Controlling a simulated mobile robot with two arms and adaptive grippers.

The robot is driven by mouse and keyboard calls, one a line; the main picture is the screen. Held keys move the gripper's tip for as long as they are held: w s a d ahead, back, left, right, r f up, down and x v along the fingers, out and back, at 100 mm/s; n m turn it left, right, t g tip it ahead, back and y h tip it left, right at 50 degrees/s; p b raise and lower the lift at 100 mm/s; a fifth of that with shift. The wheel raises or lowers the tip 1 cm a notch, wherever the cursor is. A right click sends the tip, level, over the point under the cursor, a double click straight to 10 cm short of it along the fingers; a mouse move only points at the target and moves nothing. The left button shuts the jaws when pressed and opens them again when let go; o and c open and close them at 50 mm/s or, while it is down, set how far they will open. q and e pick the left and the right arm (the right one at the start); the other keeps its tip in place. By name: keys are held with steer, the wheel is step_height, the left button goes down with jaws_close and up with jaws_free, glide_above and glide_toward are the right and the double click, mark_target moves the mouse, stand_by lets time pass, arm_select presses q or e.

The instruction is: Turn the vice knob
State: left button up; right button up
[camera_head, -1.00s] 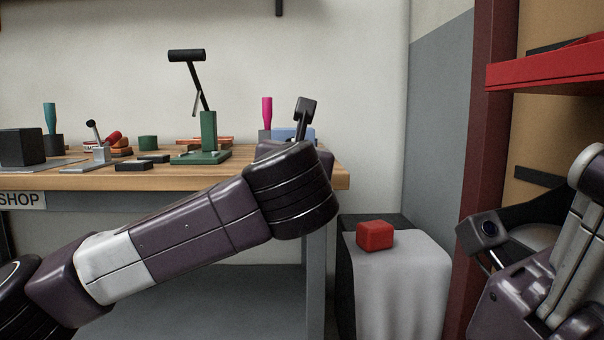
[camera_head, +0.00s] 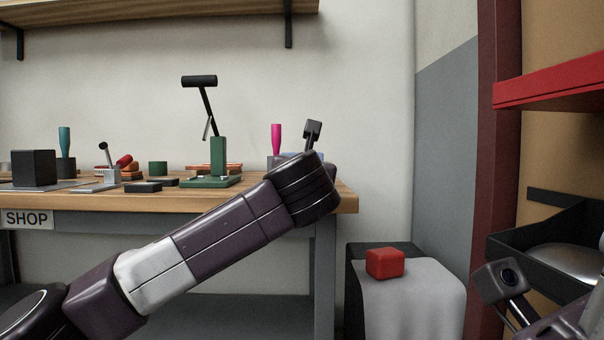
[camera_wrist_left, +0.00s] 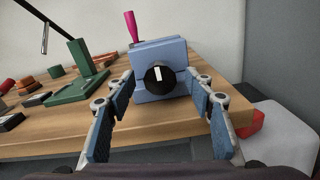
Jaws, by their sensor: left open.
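The vice is a blue block (camera_wrist_left: 172,54) on the wooden workbench, with a round black knob (camera_wrist_left: 159,76) on its face. The knob bears a white mark that stands nearly upright. In the left wrist view my left gripper (camera_wrist_left: 160,82) is open, one finger on each side of the knob and apart from it. The fingertips are close to the block's sides; I cannot tell if they touch it. In the head view only a sliver of the vice (camera_head: 294,156) shows behind my left arm, and the left gripper is hidden. My right gripper is out of view.
A green press (camera_head: 218,160) and a pink-handled tool (camera_head: 276,141) stand on the bench (camera_head: 348,198) near the vice. A red block (camera_head: 385,263) lies on a cloth-draped stand to the right. A red shelf (camera_head: 548,88) is farther right.

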arm_select(q)
steer(key=c, duration=1.2)
steer(key=shift+o, duration=0.2)
steer(key=shift+m, duration=0.4)
steer(key=m, duration=0.3)
steer(key=shift+p, duration=0.3)
steer(key=shift+m, duration=1.7)
steer(key=shift+d, duration=0.1)
